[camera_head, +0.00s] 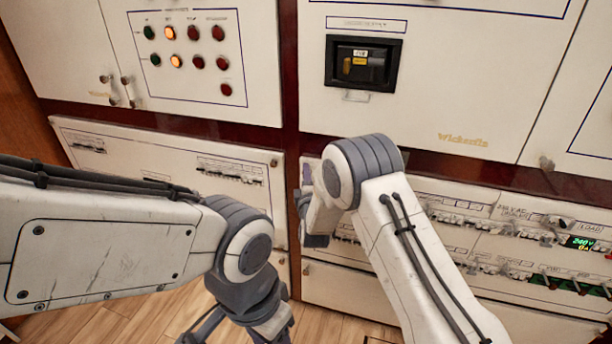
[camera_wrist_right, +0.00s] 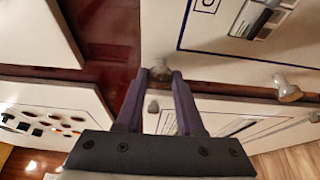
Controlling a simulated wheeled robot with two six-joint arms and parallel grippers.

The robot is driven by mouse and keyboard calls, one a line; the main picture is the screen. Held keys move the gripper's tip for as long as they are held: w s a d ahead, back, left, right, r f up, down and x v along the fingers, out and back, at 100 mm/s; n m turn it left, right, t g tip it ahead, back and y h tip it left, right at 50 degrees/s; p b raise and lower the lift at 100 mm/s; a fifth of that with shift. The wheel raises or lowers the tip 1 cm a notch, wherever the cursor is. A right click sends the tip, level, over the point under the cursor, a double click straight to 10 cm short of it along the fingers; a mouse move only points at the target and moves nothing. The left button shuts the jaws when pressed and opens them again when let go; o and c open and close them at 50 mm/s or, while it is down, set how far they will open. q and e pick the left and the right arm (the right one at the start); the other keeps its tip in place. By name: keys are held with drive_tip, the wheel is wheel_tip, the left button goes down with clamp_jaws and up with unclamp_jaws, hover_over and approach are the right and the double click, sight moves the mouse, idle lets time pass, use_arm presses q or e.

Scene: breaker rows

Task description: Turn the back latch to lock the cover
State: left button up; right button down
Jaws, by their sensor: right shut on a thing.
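In the right wrist view, my right gripper (camera_wrist_right: 160,80) has its two dark fingers closed on a small metal latch knob (camera_wrist_right: 160,70) near a cabinet panel's edge. In the head view, my right gripper (camera_head: 304,203) is at the left edge of the lower right breaker cover (camera_head: 330,285), partly behind my own wrist, and the latch is hidden there. The far end of my left arm is low in the head view; my left gripper (camera_head: 205,324) shows only in part at the bottom edge, so its jaws cannot be judged.
Another metal latch (camera_wrist_right: 287,90) is to the right in the wrist view. An indicator panel (camera_head: 190,50) and a framed dark window (camera_head: 362,63) are above. Wooden floor (camera_head: 130,322) is below.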

drive_tip(key=c, duration=0.5)
unclamp_jaws()
drive_tip(key=shift+c, duration=0.2)
drive_tip(key=s, duration=1)
drive_tip(key=shift+s+d, duration=0.25)
drive_tip(key=shift+d, duration=0.15)
